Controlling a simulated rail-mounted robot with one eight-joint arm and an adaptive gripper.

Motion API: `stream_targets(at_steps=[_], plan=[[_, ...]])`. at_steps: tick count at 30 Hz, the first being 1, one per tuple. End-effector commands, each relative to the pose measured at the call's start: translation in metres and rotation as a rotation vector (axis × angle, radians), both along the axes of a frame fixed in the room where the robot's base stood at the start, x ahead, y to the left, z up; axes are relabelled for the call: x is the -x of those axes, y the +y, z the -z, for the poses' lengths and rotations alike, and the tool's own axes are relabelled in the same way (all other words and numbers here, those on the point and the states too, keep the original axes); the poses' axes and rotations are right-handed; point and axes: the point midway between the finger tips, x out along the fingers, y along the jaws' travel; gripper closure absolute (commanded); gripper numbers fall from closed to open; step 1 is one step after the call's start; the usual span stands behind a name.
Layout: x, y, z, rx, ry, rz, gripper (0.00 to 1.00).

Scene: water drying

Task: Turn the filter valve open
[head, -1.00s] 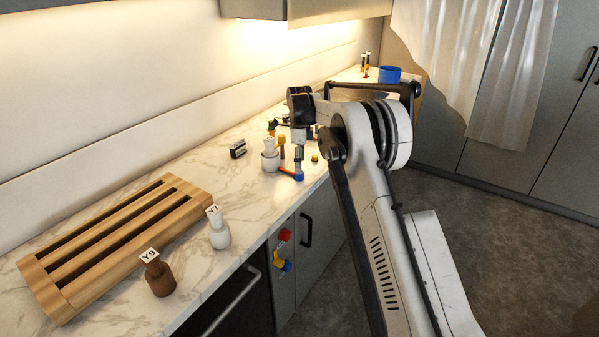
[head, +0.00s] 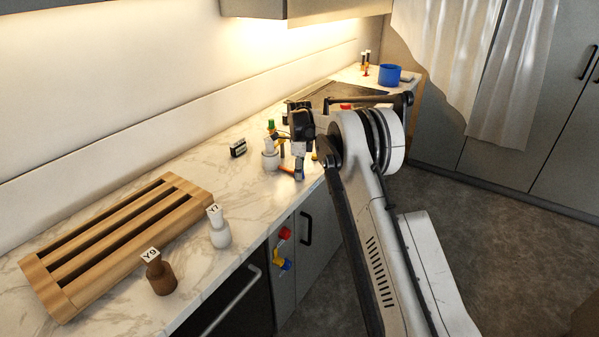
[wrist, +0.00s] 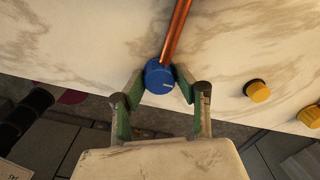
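A round blue knob with a pale mark on its top (wrist: 158,80) sits at the end of a copper pipe (wrist: 178,28) on the marble counter; it appears to be the filter valve. It also shows low by my gripper in the head view (head: 298,175). The copper pipe shows there as a short orange piece (head: 286,170). My gripper (wrist: 160,78) reaches down over the knob in the wrist view. Its two green-padded fingers stand close on either side and seem to touch the knob's sides. The counter below the knob is partly hidden.
Two yellow knobs (wrist: 257,91) (wrist: 309,116) lie right of my gripper in the wrist view. A white bottle-like piece (head: 269,155) stands close by on the counter (head: 215,165). The wooden rack (head: 125,235) and labelled Y7 (head: 220,232) and Y9 (head: 160,278) pieces are farther left.

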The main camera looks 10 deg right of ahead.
Motion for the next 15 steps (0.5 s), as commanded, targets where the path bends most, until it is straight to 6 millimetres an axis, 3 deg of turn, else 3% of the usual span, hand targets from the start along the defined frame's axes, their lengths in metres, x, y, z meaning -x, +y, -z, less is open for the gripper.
stream_targets(at_steps=[3,15], plan=[[0.0,0.0,-0.0002,0.0,0.0,0.0,0.97],[0.0,0.0,0.0019,0.0,0.0,-0.099,0.97]])
